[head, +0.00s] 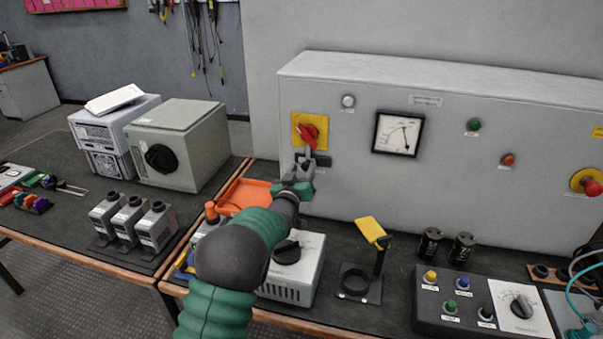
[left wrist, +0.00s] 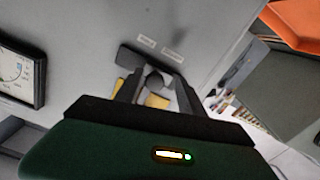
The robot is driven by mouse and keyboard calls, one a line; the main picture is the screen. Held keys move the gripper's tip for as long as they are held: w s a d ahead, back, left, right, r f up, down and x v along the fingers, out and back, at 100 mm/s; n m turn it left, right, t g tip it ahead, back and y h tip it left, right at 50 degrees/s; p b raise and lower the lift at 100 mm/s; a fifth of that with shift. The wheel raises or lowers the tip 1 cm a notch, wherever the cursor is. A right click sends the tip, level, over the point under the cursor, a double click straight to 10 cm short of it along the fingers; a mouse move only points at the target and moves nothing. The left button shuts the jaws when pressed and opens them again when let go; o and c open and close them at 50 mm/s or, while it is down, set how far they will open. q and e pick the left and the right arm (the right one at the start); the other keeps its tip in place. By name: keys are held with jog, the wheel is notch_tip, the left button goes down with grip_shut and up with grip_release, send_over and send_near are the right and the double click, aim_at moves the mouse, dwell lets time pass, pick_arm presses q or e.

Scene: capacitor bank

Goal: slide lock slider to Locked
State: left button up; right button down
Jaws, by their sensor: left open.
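The lock slider is a small dark slot bar (head: 322,160) on the grey cabinet front, just below the yellow plate with the red rotary handle (head: 309,134). The left wrist view shows the dark bar (left wrist: 146,58) with two small labels beside it. A dark rounded knob (left wrist: 153,81) shows between my fingers; contact cannot be told. My left gripper (head: 306,160) is open in front of the slider, and its fingers also show in the left wrist view (left wrist: 156,76). It hides part of the slider, so the set position cannot be read. My right gripper is out of view.
The cabinet (head: 440,170) also carries a gauge (head: 398,133), lamps and a red button (head: 592,187). Below my left arm are an orange tray (head: 245,193) and a grey box with a dial (head: 296,262). A yellow-topped stand (head: 371,230) is right of it.

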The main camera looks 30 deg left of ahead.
pick_arm(q)
jog(key=s+d, duration=0.3)
jog(key=s, duration=1.3)
jog(key=shift+s+p, duration=0.25)
jog(key=shift+p, duration=0.05)
jog(key=shift+d+f, duration=0.1)
